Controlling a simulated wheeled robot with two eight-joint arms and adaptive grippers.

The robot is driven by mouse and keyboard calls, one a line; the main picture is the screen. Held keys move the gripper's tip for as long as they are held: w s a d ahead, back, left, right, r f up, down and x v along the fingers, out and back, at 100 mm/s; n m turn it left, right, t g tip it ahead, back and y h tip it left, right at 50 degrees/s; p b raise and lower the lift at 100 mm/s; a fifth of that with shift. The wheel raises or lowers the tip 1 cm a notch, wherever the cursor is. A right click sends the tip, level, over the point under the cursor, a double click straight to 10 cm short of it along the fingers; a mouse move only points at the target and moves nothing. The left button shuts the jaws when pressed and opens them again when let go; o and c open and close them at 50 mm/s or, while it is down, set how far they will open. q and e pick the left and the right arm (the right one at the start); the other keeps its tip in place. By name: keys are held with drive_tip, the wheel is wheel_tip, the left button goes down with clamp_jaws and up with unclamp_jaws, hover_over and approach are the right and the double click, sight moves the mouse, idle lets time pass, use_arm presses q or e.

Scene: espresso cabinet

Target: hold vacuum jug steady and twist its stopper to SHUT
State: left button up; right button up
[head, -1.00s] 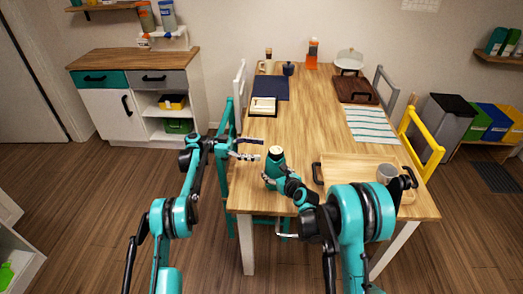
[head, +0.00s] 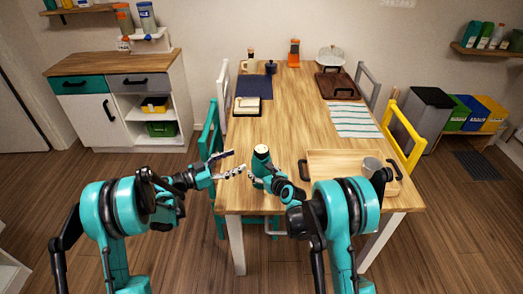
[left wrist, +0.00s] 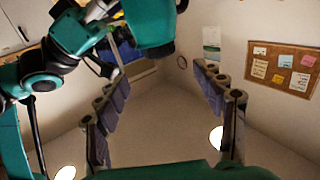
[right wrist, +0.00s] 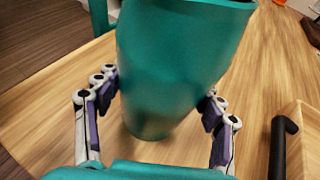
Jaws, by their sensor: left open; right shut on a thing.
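The vacuum jug (head: 260,163) is teal and stands upright near the table's front edge, with a pale stopper (head: 261,149) on top. In the right wrist view the jug's body (right wrist: 175,70) fills the space between the fingers. My right gripper (right wrist: 160,98) is shut around the jug's body. My left gripper (head: 238,162) is open and empty, just left of the jug and apart from it, near stopper height. In the left wrist view its fingers (left wrist: 168,105) are spread, with wall and ceiling behind. The stopper's markings are too small to read.
A wooden tray (head: 330,174) with black handles lies right of the jug, holding a grey mug (head: 371,167). A striped cloth (head: 354,120), a dark board (head: 337,86) and a notebook (head: 246,106) lie farther back. The table's middle is clear. A teal chair (head: 211,145) stands at the left edge.

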sight(262, 149)
use_arm(q)
drive_tip(key=x, duration=1.1)
drive_tip(key=shift+w+d, duration=0.15)
drive_tip(key=shift+d, duration=0.2)
drive_tip(key=c, duration=1.2)
